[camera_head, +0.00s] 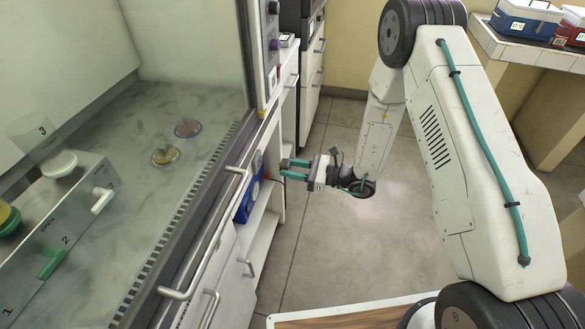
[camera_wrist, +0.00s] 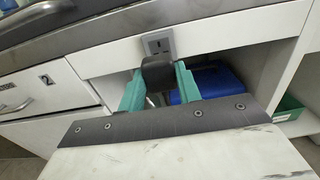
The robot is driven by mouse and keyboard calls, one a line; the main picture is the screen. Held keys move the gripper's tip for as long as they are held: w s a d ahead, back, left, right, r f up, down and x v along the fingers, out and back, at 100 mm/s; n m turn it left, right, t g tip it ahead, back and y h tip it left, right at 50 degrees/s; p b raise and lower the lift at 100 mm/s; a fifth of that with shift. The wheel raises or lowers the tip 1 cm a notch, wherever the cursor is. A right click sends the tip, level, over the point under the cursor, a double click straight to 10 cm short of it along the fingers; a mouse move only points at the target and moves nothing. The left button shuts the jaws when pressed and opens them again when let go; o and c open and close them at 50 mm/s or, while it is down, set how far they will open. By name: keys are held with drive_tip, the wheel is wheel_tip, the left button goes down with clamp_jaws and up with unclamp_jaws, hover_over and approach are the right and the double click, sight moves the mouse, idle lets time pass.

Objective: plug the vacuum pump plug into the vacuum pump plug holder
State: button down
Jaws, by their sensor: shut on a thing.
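My gripper (camera_head: 296,170) reaches toward the open cabinet below the hood's front edge. In the wrist view its two green fingers (camera_wrist: 160,90) are shut on a dark plug (camera_wrist: 158,70). The plug holder is a grey socket plate (camera_wrist: 158,44) on the white panel just above and beyond the plug. The plug sits below the socket in the picture, and its top edge comes close to the plate's lower edge. I cannot tell whether they touch. The plug is hidden in the head view. A blue device (camera_wrist: 212,82), perhaps the vacuum pump, stands in the cabinet behind the right finger.
The hood's front edge and bar handles (camera_head: 215,235) run close left of my gripper. A green bin (camera_wrist: 288,108) stands to the right. Open floor (camera_head: 330,245) lies right of the cabinets.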

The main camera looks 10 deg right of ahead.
sight(259, 162)
drive_tip(key=shift+a, duration=0.1)
drive_tip(key=shift+x, duration=2.8)
drive_tip(key=shift+w+a, duration=0.2)
drive_tip(key=shift+a, duration=0.2)
drive_tip(key=c, duration=0.9)
unclamp_jaws()
drive_tip(key=shift+d, duration=0.1)
drive_tip(key=v, duration=0.7)
drive_tip(key=shift+s+d, duration=0.1)
drive_tip(key=shift+d, duration=0.2)
